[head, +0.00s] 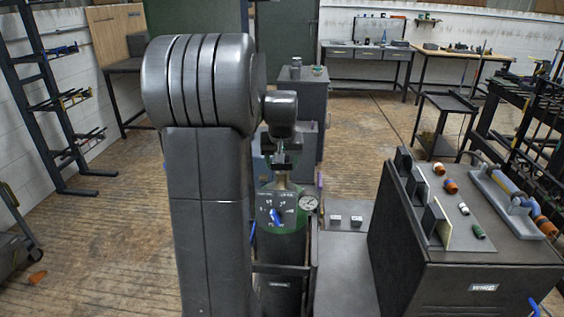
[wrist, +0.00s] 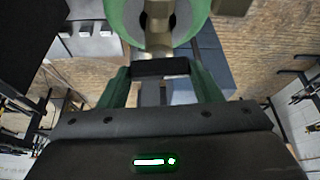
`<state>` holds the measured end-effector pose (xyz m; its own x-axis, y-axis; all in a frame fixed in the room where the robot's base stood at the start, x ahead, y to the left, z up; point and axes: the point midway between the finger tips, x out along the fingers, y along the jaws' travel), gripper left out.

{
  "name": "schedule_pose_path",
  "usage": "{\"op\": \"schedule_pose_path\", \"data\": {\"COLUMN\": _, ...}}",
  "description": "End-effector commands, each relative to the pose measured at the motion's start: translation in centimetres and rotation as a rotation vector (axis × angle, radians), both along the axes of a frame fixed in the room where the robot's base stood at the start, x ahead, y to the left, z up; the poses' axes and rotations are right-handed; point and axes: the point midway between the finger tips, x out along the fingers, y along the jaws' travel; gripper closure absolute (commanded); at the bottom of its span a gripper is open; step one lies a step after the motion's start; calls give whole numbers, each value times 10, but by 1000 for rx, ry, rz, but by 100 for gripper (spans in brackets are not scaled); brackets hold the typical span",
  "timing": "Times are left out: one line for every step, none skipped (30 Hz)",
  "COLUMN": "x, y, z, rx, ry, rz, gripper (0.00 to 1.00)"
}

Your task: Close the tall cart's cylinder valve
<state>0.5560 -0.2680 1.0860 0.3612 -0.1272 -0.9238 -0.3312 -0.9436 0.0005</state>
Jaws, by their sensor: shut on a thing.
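The tall cart's cylinder (head: 290,248) stands upright, dark below with a green shoulder. A brass valve (head: 282,182) sits on its top. My gripper (head: 281,160) is directly above the valve, pointing down. In the wrist view my gripper (wrist: 160,70) has its two green-edged fingers closed on a dark valve knob (wrist: 160,67). The brass valve stem (wrist: 158,40) and the cylinder's green top (wrist: 122,14) show beyond it. The knob is mostly hidden by the gripper in the head view, so its turn angle cannot be told.
A panel with a blue lever (head: 276,217) and a round gauge (head: 308,203) are on the cylinder's front. A dark cabinet (head: 450,262) bearing small fittings stands close on the right. A grey box (head: 300,92) stands behind.

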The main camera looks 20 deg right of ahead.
Motion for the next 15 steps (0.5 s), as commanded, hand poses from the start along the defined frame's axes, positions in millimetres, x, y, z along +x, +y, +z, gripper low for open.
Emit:
{"op": "schedule_pose_path", "data": {"x": 0, "y": 1, "z": 0, "rx": -1, "ry": -1, "rz": -22, "gripper": 65}}
{"op": "schedule_pose_path", "data": {"x": 0, "y": 0, "z": 0, "rx": -1, "ry": -1, "rz": -36, "gripper": 65}}
{"op": "schedule_pose_path", "data": {"x": 0, "y": 1, "z": 0, "rx": -1, "ry": -1, "rz": -53, "gripper": 65}}
{"op": "schedule_pose_path", "data": {"x": 0, "y": 1, "z": 0, "rx": -1, "ry": -1, "rz": -64, "gripper": 65}}
{"op": "schedule_pose_path", "data": {"x": 0, "y": 1, "z": 0, "rx": 0, "ry": -1, "rz": -74, "gripper": 65}}
{"op": "schedule_pose_path", "data": {"x": 1, "y": 1, "z": 1, "rx": 0, "ry": -1, "rz": -87, "gripper": 65}}
{"op": "schedule_pose_path", "data": {"x": 1, "y": 1, "z": 1, "rx": -1, "ry": -1, "rz": -95, "gripper": 65}}
{"op": "schedule_pose_path", "data": {"x": 1, "y": 1, "z": 1, "rx": -1, "ry": -1, "rz": -101, "gripper": 65}}
{"op": "schedule_pose_path", "data": {"x": 1, "y": 1, "z": 1, "rx": 0, "ry": -1, "rz": -109, "gripper": 65}}
{"op": "schedule_pose_path", "data": {"x": 1, "y": 1, "z": 1, "rx": 0, "ry": -1, "rz": -114, "gripper": 65}}
{"op": "schedule_pose_path", "data": {"x": 1, "y": 1, "z": 1, "rx": 0, "ry": -1, "rz": -118, "gripper": 65}}
{"op": "schedule_pose_path", "data": {"x": 1, "y": 1, "z": 1, "rx": 0, "ry": -1, "rz": -122, "gripper": 65}}
{"op": "schedule_pose_path", "data": {"x": 1, "y": 1, "z": 1, "rx": 0, "ry": -1, "rz": -124, "gripper": 65}}
{"op": "schedule_pose_path", "data": {"x": 1, "y": 1, "z": 1, "rx": 0, "ry": -1, "rz": -126, "gripper": 65}}
{"op": "schedule_pose_path", "data": {"x": 1, "y": 1, "z": 1, "rx": 1, "ry": -1, "rz": -128, "gripper": 65}}
